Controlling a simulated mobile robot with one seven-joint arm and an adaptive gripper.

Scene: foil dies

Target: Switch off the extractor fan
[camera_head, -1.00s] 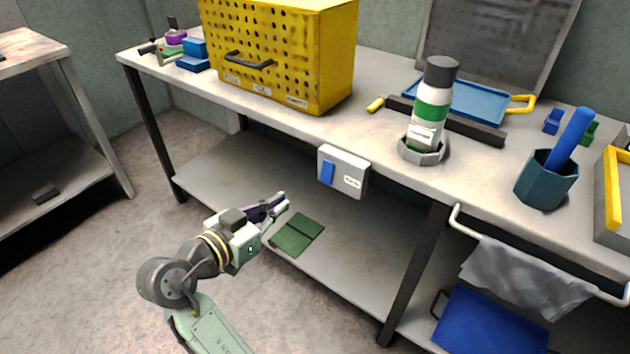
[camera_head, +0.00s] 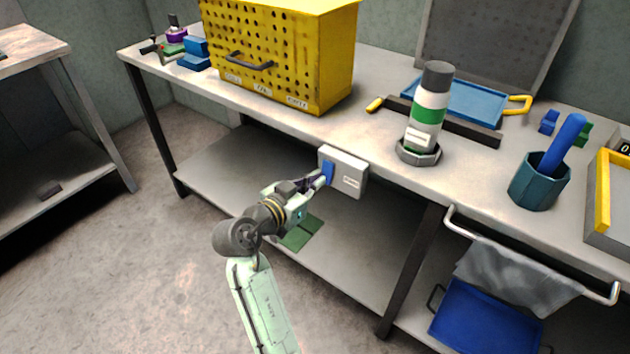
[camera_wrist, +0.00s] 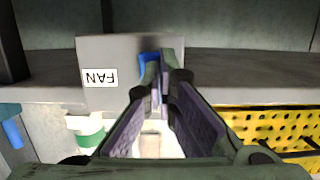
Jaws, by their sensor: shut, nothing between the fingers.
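The fan switch is a light grey box (camera_head: 350,172) on the front edge of the workbench, with a blue rocker (camera_head: 328,168) on its left part. In the wrist view the box (camera_wrist: 115,50) appears upside down, with a white label (camera_wrist: 100,77) reading FAN. My gripper (camera_head: 324,179) is shut and empty, its fingertips right at the blue rocker. In the wrist view the fingertips (camera_wrist: 161,72) cover most of the rocker (camera_wrist: 149,58). I cannot tell whether they touch it or which way it is tipped.
The workbench (camera_head: 300,125) holds a yellow perforated box (camera_head: 285,60), a green-and-white bottle (camera_head: 429,105) in a grey holder and a teal cup (camera_head: 538,185). A rail with a grey cloth (camera_head: 515,275) is at right. A lower shelf (camera_head: 350,265) lies beneath. Floor at left is clear.

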